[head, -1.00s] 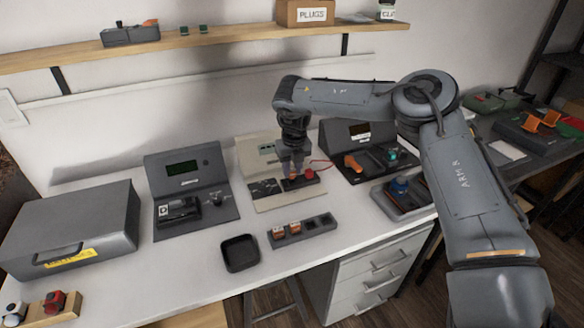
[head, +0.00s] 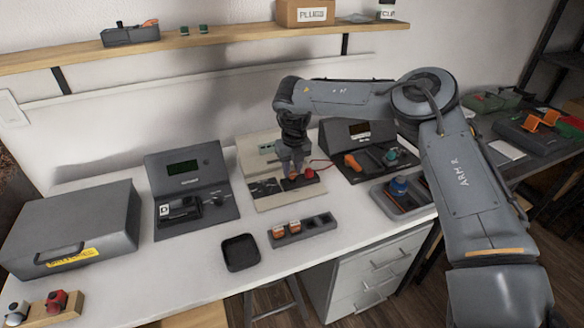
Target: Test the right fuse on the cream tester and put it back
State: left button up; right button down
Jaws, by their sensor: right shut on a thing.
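The cream tester (head: 252,158) stands upright at the back middle of the table, with a small green display and a dark base strip. My right gripper (head: 293,173) points down at the dark socket block on its base. It is shut on a fuse, of which only a small orange-red bit shows between the fingers. I cannot tell whether the fuse sits fully in the socket. A grey fuse rack (head: 302,230) lies in front, with two orange-and-white fuses (head: 286,227) in its left slots and empty slots at the right. My left gripper is not in view.
A red knob (head: 309,173) and red lead sit just right of the gripper. A grey tester (head: 190,182) stands left, another dark device (head: 357,145) right. An empty black tray (head: 240,252) lies in front. A grey case (head: 68,222) fills the left.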

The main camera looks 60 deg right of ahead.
jog(key=shift+f, duration=0.15)
dwell(0.3)
jog(key=shift+f, duration=0.25)
jog(key=shift+f, duration=0.1)
dwell(0.8)
jog(key=shift+f, duration=0.2)
dwell(0.5)
jog(key=shift+f, duration=0.3)
dwell(0.4)
jog(key=c, duration=0.8)
grip_release()
jog(key=o, duration=0.3)
jog(key=shift+r, duration=0.3)
